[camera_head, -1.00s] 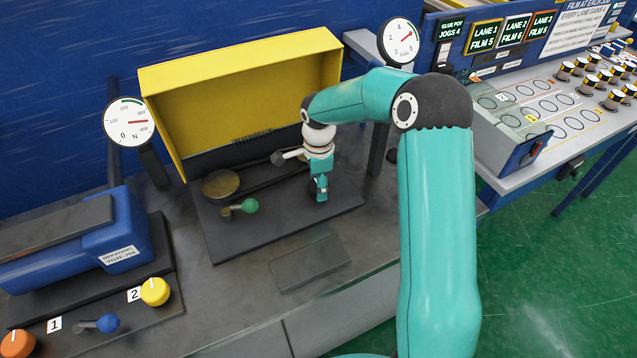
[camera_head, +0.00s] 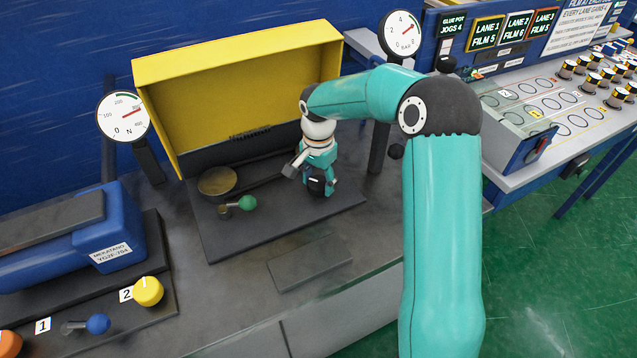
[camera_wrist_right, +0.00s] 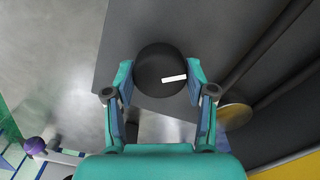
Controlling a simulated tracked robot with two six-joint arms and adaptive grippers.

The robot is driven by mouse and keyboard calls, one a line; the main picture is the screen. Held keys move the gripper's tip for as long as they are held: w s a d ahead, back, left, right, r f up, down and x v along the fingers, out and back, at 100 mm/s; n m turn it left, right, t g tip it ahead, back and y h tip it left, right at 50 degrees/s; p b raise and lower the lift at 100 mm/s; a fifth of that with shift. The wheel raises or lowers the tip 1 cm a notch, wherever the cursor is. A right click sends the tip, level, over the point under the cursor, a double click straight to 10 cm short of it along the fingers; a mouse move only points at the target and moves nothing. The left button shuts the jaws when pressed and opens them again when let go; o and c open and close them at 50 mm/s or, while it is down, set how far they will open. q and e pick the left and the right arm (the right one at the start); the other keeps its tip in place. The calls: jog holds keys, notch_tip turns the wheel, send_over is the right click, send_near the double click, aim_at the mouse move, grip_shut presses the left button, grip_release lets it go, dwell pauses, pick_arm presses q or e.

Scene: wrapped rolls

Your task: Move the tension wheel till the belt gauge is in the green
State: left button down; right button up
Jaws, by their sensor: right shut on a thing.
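The belt gauge (camera_head: 124,116) is a white dial marked N at the left of the yellow guard. Its red needle points right and slightly up, looking just below the green band on the upper right rim. The tension wheel (camera_wrist_right: 158,70) is a round black knob with a white mark, in the middle of the right wrist view. My right gripper (camera_wrist_right: 160,88) is shut on it, one finger on each side. In the head view the wheel (camera_head: 317,182) is partly hidden by this gripper (camera_head: 316,184). My left gripper is not in view.
A yellow guard (camera_head: 235,85) stands behind the dark plate. A brass disc (camera_head: 217,181) and a green-knobbed lever (camera_head: 246,203) are left of my gripper. A second gauge (camera_head: 402,35) stands behind my arm. Yellow (camera_head: 148,291) and blue (camera_head: 97,324) knobs are lower left.

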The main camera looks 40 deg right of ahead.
jog(key=n, duration=0.5)
jog(key=shift+r+n+b, duration=0.1)
jog(key=shift+n+b, duration=0.2)
jog(key=shift+b, duration=0.1)
jog(key=n, duration=0.5)
jog(key=shift+w+n, duration=0.1)
jog(key=shift+n, duration=0.2)
jog(key=n, duration=0.5)
jog(key=shift+d, duration=0.1)
jog(key=n, duration=0.5)
jog(key=shift+n, duration=0.4)
jog(key=shift+p, duration=0.3)
jog(key=o, duration=0.9)
jog(key=shift+o, duration=1.3)
